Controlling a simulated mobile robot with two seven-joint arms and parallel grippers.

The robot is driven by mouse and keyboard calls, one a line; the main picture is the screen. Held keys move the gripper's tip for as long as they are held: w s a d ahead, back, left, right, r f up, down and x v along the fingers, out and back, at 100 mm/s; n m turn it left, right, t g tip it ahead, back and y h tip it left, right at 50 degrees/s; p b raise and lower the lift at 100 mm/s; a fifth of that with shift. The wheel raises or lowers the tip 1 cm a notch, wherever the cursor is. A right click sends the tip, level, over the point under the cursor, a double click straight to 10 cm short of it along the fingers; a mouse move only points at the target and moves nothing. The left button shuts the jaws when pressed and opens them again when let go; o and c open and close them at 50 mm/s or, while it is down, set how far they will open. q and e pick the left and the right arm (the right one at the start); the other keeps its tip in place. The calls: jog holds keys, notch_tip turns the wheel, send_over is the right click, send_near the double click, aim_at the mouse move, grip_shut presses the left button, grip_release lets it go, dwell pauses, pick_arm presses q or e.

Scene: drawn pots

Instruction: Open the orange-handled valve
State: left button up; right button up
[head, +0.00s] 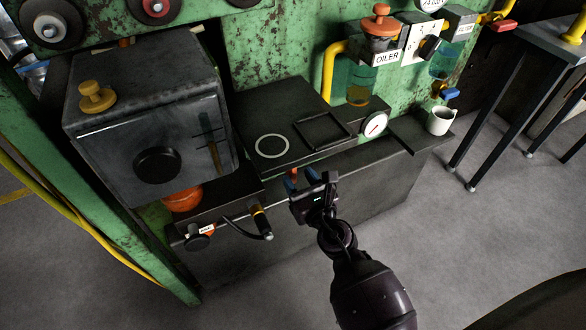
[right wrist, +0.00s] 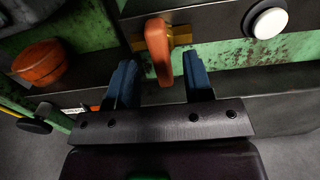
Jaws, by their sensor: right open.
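The orange valve handle (right wrist: 158,48) shows in the right wrist view as an upright lever on a brass-coloured body (right wrist: 182,36), at the front of a dark panel. My right gripper (right wrist: 159,72) is open. Its two blue fingers stand on either side of the handle, with gaps visible, the right gap narrower. In the head view the right gripper (head: 300,179) is at the front edge of the dark worktop, and a small piece of the orange handle (head: 294,174) shows by its fingers. The rest of the valve is hidden there. My left gripper is not in view.
A dark box with a black knob (head: 157,165) stands left, above a round orange-red part (head: 183,199). A cabled plug (head: 262,222) is left of the gripper. A white button (right wrist: 269,22) is near the handle.

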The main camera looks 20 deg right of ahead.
aim_at(294, 171)
jog(key=w, duration=0.2)
jog(key=shift+w+f, duration=0.1)
jog(key=shift+w, duration=0.65)
jog(key=shift+c, duration=0.5)
grip_shut()
